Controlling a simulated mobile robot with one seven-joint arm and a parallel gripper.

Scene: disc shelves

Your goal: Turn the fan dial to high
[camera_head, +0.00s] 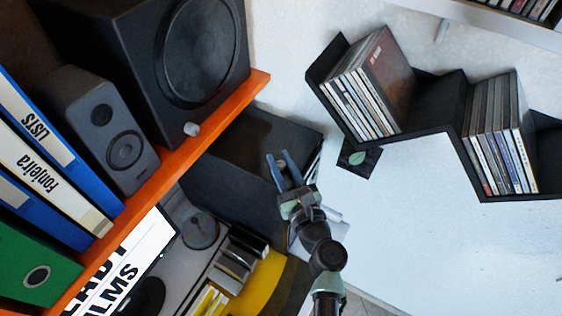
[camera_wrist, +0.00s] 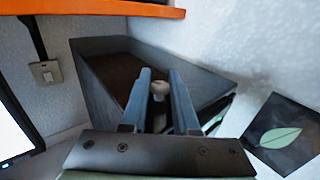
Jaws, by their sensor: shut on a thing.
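My gripper (camera_head: 281,168) is raised in front of the dark box by the wall. In the wrist view, its two blue-grey fingers (camera_wrist: 161,76) stand on either side of a small pale rounded knob (camera_wrist: 158,89), and the gripper is shut on it. The fingers hide part of the knob, and I see no marks on it. I cannot tell whether it is the fan dial. A dark square panel with a green leaf (camera_head: 358,159) is right of my gripper, and also shows in the wrist view (camera_wrist: 281,135).
A dark open-topped box (camera_wrist: 105,75) lies beyond my fingers. An orange shelf (camera_head: 160,180) with speakers and binders runs along the left. Black zigzag wall shelves (camera_head: 436,100) hold discs at the upper right. A wall switch (camera_wrist: 46,71) is at left.

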